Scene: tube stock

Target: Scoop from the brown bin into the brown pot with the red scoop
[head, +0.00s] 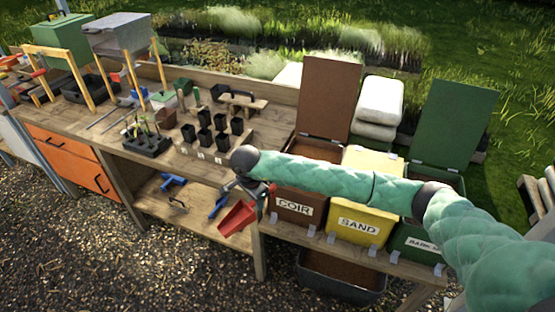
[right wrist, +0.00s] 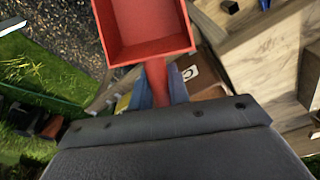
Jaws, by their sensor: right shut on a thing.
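The red scoop (head: 238,218) is held by my right gripper (head: 262,190) in front of the bench, left of the brown bin. In the right wrist view the fingers (right wrist: 161,88) are shut around the handle of the scoop (right wrist: 148,30), and its pan looks empty. The brown bin (head: 298,208), labelled COIR, has its lid raised; my right arm crosses in front of its opening, with some brown fill visible. A small brownish pot (head: 167,118), probably the brown pot, stands on the bench top to the left. My left gripper is not in view.
Black pots (head: 205,128) and a seedling tray (head: 146,145) occupy the bench. A dark tub (head: 340,278) sits below the bins. Blue tools lie on the lower shelf (head: 180,205).

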